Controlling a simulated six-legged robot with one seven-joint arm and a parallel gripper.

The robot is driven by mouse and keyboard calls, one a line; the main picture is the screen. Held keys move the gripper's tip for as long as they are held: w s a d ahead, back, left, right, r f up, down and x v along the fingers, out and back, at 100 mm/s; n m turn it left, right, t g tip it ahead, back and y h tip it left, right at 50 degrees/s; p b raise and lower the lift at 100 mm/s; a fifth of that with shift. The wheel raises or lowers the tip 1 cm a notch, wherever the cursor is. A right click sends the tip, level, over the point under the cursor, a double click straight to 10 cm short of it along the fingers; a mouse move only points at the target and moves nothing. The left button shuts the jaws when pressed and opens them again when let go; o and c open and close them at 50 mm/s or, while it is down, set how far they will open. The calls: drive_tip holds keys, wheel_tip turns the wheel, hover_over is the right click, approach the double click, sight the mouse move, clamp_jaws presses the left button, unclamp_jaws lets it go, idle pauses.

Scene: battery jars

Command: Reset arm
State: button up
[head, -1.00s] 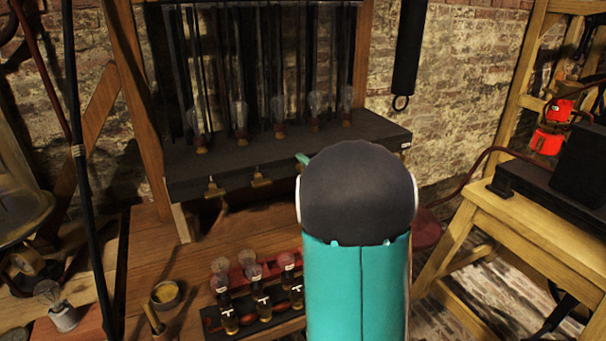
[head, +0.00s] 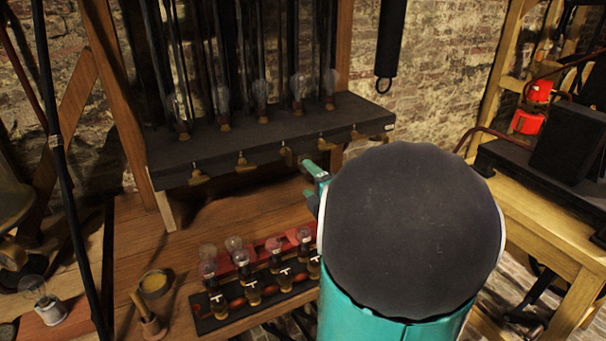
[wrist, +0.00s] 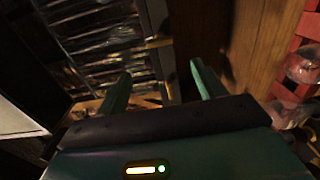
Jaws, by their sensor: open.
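My gripper (wrist: 158,92) shows in the wrist view with its two green fingers apart and nothing between them. In the head view my teal and black arm fills the lower right middle and hides most of the gripper; only a bit of teal (head: 316,170) shows at its left, in front of the shelf's right part. A wooden surface (wrist: 255,45) lies beyond the right finger in the wrist view. The dark shelf (head: 255,138) carries several clear bulbs in a row, with brass fittings along its front edge.
A dark rack (head: 212,318) of small bulbs stands on the wooden bench (head: 130,235), partly hidden by my arm, with a red rack (head: 262,250) behind it. A small bowl (head: 154,284) sits left of them. A black box (head: 562,145) stands on the wooden table at right.

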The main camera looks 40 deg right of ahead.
drive_tip(key=shift+s+a, duration=0.1)
drive_tip(key=shift+s, duration=0.1)
idle(0.5)
drive_tip(key=w+a+r+m+g, duration=0.15)
drive_tip(key=a+m+g, duration=0.45)
drive_tip(key=a+m, duration=0.6)
drive_tip(key=s+a+m+g+y, duration=0.1)
drive_tip(key=s+a+g+y, duration=0.1)
drive_tip(key=s+a, duration=0.5)
drive_tip(key=s+a+f+m+g+y, duration=0.1)
drive_tip(key=s+a, duration=0.5)
drive_tip(key=a, duration=0.7)
drive_tip(key=m+g+y, duration=0.1)
drive_tip(key=g+y, duration=0.1)
drive_tip(key=shift+s+a+g, duration=0.25)
drive_tip(key=shift+s+g, duration=0.1)
drive_tip(key=shift+g, duration=0.05)
drive_tip(key=shift+f, duration=0.1)
drive_tip(key=c, duration=0.7)
drive_tip(key=shift+d, duration=0.15)
